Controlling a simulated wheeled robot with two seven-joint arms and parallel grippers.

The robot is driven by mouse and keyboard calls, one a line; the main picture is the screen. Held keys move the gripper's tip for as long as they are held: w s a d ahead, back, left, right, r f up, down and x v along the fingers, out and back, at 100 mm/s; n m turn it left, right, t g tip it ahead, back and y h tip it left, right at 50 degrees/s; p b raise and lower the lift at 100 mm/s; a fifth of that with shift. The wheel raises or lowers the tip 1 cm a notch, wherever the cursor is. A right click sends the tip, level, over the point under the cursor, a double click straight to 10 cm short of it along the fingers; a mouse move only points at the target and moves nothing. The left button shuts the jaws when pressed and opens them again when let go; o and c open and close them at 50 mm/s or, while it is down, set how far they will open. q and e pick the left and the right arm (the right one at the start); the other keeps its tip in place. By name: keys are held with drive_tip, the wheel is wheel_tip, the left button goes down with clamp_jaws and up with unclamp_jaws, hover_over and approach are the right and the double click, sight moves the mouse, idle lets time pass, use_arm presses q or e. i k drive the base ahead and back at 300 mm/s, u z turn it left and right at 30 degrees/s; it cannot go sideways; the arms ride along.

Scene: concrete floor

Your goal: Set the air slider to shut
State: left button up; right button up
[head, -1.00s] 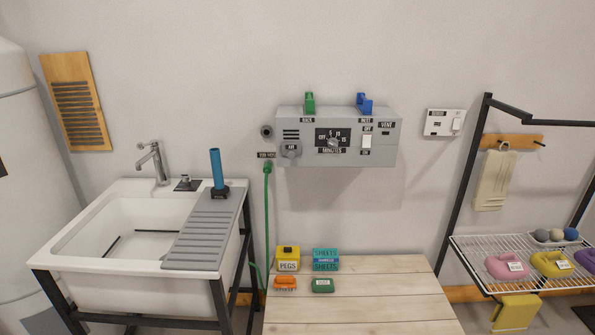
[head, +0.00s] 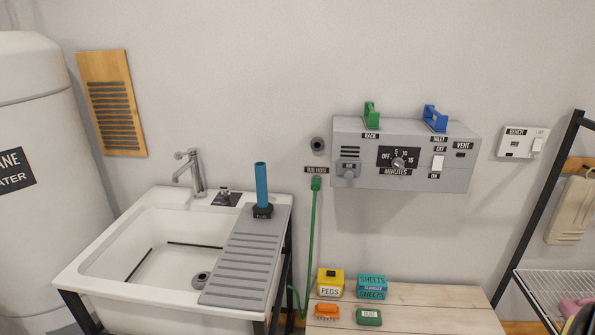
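A grey control box (head: 420,184) is mounted on the wall, right of centre. At its left end, under a small slotted grille (head: 350,151), is a grey slider-like fitting (head: 348,170). It carries a small label that I cannot read for sure now, though it looks like "AIR" in the earlier frame. Its setting is too small to tell. The box also has a dial (head: 398,163) marked in minutes, a white OFF/ON switch (head: 438,162) and a VENT label (head: 462,146). Neither of my grippers is in view.
A bench (head: 420,296) with small boxes stands below the control box. A white sink (head: 110,262) is left, with a grey drainboard (head: 245,262) and blue tube (head: 262,185). A green hose (head: 312,230) hangs beside the box. A black rack (head: 548,210) stands right.

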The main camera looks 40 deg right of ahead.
sight(348, 169)
drive_tip(key=z, duration=0.25)
drive_tip(key=i, duration=0.95)
drive_tip(key=z, duration=0.7)
